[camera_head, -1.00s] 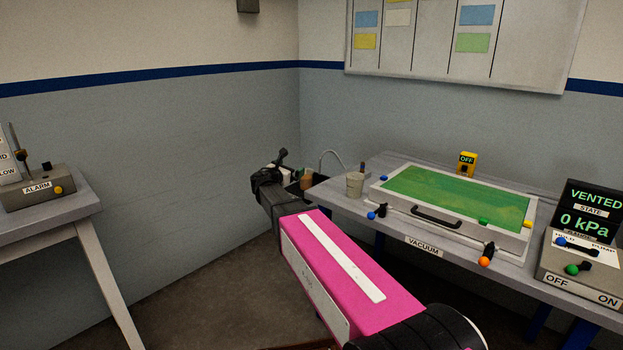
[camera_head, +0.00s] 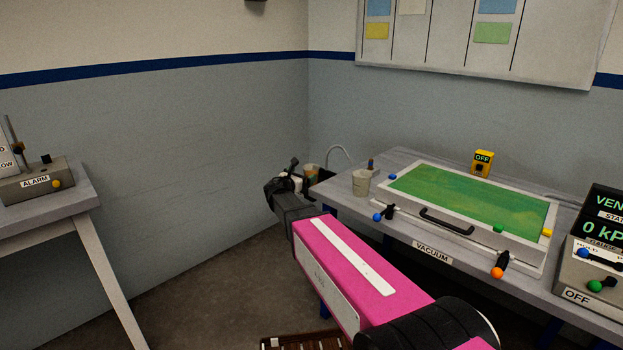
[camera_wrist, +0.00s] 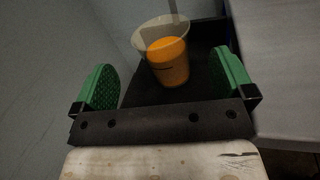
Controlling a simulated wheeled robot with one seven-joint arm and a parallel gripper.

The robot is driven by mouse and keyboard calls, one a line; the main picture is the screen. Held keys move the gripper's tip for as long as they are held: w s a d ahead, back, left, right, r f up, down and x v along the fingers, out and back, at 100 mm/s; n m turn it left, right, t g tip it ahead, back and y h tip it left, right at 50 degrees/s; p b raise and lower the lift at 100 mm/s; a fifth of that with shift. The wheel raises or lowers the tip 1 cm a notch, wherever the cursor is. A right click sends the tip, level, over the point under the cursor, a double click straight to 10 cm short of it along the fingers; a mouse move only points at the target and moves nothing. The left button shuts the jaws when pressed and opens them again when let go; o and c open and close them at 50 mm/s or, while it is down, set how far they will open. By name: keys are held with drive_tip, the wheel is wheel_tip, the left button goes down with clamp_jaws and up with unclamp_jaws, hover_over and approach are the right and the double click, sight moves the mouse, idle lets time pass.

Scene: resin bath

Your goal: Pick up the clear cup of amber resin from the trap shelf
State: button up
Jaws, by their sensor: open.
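The clear cup of amber resin (camera_wrist: 168,60) stands upright in the wrist view, with orange resin showing through its wall below a clear rim. It sits on a black shelf (camera_wrist: 205,65), the trap shelf. My gripper (camera_wrist: 165,82) is open, with one green pad on each side of the picture. The cup appears between and beyond the pads, and I see no contact. In the head view, my gripper (camera_head: 291,172) is at the shelf beside the table's left end. An amber-brown patch of the cup (camera_head: 310,172) shows there, partly hidden behind my gripper.
The vacuum table (camera_head: 340,190) stands right of my gripper, holding a pale cup (camera_head: 361,183) and a green-topped chamber (camera_head: 470,205). A thin hose (camera_head: 340,151) rises by the shelf. The wall is close on the left. The alarm table (camera_head: 50,215) stands far left.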

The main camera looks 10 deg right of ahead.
sight(315, 165)
drive_tip(key=shift+x, duration=3.75)
drive_tip(key=c, duration=0.9)
